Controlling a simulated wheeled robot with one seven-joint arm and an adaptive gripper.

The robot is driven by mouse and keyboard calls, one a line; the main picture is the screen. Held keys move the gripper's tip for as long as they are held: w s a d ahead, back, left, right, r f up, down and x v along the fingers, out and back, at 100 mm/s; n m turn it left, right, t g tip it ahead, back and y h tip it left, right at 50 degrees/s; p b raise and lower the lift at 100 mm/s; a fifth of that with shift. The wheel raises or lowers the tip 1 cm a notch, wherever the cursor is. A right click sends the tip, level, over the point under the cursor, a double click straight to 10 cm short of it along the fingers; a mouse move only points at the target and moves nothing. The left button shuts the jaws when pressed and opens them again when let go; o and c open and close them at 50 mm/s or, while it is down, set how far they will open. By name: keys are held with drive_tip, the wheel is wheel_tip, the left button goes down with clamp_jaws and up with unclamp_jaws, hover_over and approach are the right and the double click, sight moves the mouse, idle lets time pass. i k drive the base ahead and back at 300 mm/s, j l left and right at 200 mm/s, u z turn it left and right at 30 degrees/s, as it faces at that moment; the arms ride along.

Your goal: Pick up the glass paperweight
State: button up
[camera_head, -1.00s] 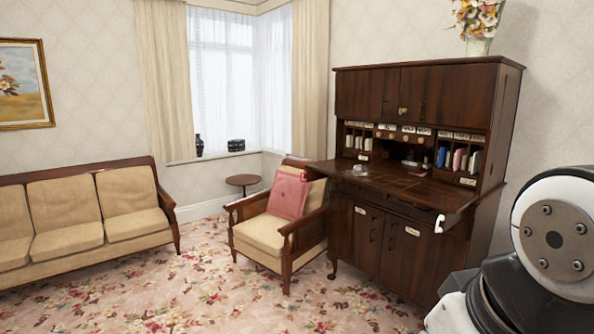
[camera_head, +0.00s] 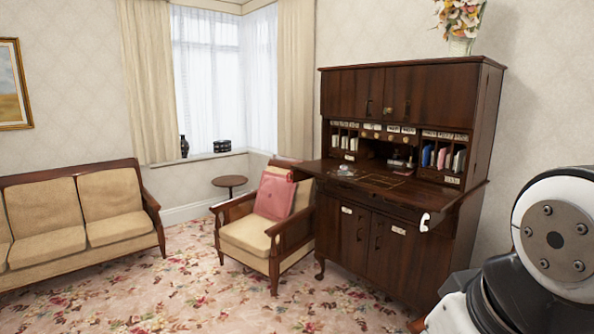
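A small clear, glassy object (camera_head: 346,171), which looks like the glass paperweight, sits on the left part of the fold-down top of the dark wooden desk (camera_head: 400,186). It is too small to make out in detail. My arm shows at the right edge, in front of and to the right of the desk. My gripper is out of view, so its fingers and anything in it cannot be seen.
An armchair (camera_head: 245,238) with a pink cushion (camera_head: 274,196) stands left of the desk, against its side. A small round table (camera_head: 229,182) is behind it. A sofa (camera_head: 70,212) is at the left. The flowered carpet (camera_head: 150,290) in front is clear.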

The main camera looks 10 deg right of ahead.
sight(344, 169)
drive_tip(key=i+z, duration=0.15)
drive_tip(key=i, duration=3.3)
drive_tip(key=i+z, duration=0.3)
drive_tip(key=i+j+z, duration=0.1)
drive_tip(key=i+z, duration=0.15)
drive_tip(key=i, duration=0.1)
